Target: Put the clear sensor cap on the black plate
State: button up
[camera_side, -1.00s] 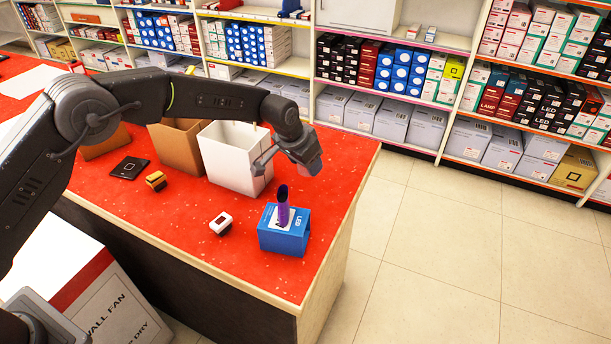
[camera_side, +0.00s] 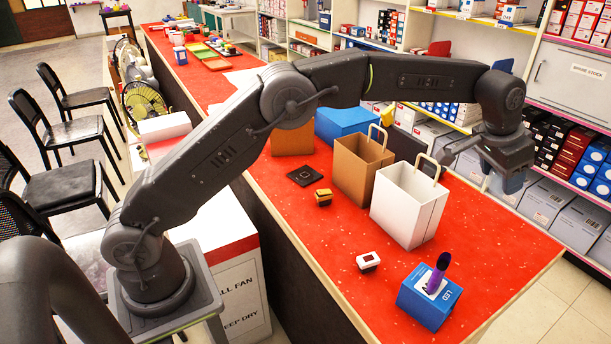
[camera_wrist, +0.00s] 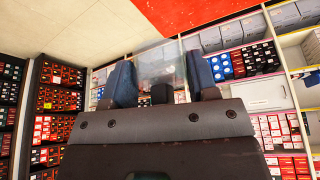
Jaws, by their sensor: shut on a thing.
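The black plate (camera_side: 305,175) is a flat dark square lying on the red counter, left of the brown bag. My gripper (camera_side: 512,182) is up in the air at the right, beyond the white bag and well away from the plate. In the wrist view, my gripper (camera_wrist: 161,80) has its two dark blue fingers on either side of a clear, see-through piece, the sensor cap (camera_wrist: 160,62). The gripper is shut on it. The cap cannot be made out in the side view.
A brown bag (camera_side: 360,170) and a white bag (camera_side: 408,212) with upright handles stand between my gripper and the plate. Stocked shelves stand behind.

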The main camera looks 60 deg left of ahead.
jog(key=s+a+n+y, duration=0.1)
jog(key=s+a+n, duration=0.15)
jog(key=a, duration=1.35)
jog(key=s+a+n+y, duration=0.15)
jog(key=a+n, duration=0.25)
jog(key=a, duration=1.3)
jog(key=s+a+n+g+y, duration=0.15)
jog(key=s+a+n, duration=0.55)
jog(key=s+a, duration=1.4)
send_over(305, 174)
jog(key=shift+m+y, duration=0.25)
jog(key=shift+y, duration=0.15)
jog(key=f, duration=1.2)
jog(key=d+f, duration=0.1)
jog(key=f, duration=0.5)
jog(key=shift+s+f, duration=0.3)
jog(key=shift+s, duration=0.1)
jog(key=shift+f, duration=1.95)
jog(key=shift+f, duration=0.1)
